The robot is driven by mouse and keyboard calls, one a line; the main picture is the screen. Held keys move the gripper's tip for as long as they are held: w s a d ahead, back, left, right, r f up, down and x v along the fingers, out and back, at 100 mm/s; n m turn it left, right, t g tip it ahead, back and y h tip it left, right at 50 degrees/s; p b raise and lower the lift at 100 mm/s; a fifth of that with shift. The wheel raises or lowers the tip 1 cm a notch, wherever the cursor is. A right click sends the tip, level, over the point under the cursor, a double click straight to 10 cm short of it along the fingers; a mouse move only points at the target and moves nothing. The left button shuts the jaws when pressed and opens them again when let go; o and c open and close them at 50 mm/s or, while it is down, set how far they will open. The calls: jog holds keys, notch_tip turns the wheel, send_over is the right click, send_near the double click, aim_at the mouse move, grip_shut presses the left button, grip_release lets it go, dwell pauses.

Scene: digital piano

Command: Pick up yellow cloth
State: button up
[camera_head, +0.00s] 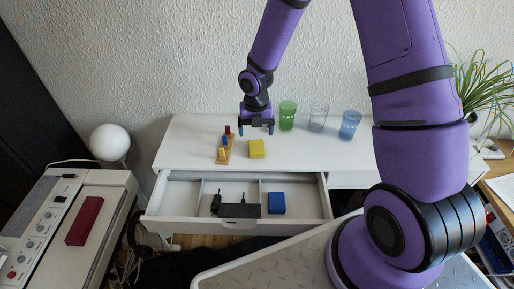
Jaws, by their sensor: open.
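The yellow cloth (257,149) looks like a small, flat, square yellow block. It lies on the white desk top near its front edge. My gripper (257,127) is open and points down above the desk, just behind the cloth in the picture and apart from it. Nothing shows between its fingers. The cloth is in full view.
A wooden holder with coloured pegs (225,150) stands left of the cloth. Green (287,115), clear (318,118) and blue (349,125) glasses stand at the right. An open drawer (170,195) below holds a blue block (277,203) and black items.

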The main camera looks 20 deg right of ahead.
aim_at(256, 145)
jog(key=shift+s+f, duration=0.2)
jog(key=shift+f, duration=3.4)
jog(key=c, duration=1)
